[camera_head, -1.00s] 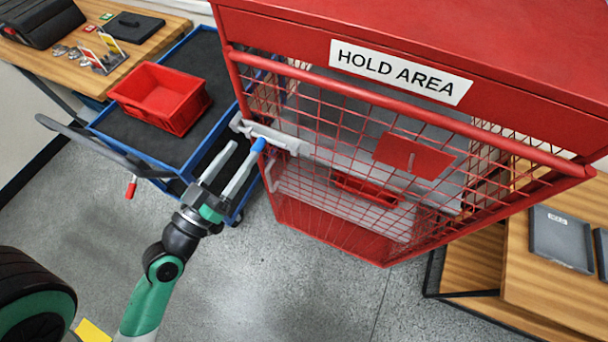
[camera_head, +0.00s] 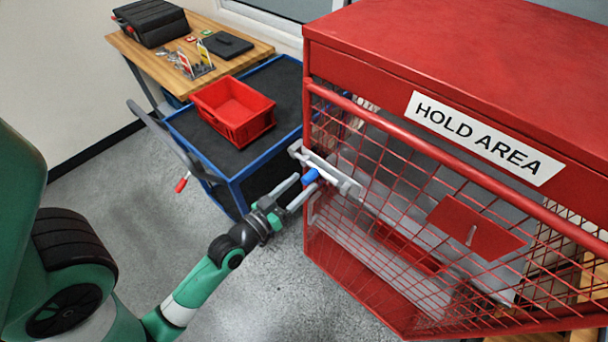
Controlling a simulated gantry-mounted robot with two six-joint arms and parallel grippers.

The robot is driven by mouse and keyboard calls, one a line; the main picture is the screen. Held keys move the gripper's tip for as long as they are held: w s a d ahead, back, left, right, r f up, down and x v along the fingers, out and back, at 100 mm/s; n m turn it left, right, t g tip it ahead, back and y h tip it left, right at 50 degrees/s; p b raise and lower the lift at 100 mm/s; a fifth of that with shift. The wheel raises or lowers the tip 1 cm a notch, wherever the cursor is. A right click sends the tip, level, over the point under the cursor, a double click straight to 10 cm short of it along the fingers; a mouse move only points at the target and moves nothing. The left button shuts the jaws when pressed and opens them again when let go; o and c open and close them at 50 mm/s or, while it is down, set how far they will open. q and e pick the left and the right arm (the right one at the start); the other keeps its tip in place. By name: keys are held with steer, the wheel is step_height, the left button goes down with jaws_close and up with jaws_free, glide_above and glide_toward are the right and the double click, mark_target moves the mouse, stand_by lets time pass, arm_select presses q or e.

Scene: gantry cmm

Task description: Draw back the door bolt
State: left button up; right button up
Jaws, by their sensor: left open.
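The door bolt (camera_head: 343,181) is a light grey bar with a blue knob (camera_head: 310,176), mounted on the left edge of the red mesh door (camera_head: 395,215) of the cage. My left gripper (camera_head: 300,189) is open at the bolt, with its fingertips close by the blue knob. I cannot tell whether a finger touches the knob. My right gripper is not in view.
The red cage with its HOLD AREA sign (camera_head: 485,138) fills the right. A blue-framed cart (camera_head: 236,176) with a red bin (camera_head: 232,110) stands close left of the bolt. A wooden bench (camera_head: 150,60) is behind it. Floor below is clear.

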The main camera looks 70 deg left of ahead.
arm_select(q)
steer(key=shift+x, duration=1.05)
jaws_close()
stand_by(0.6)
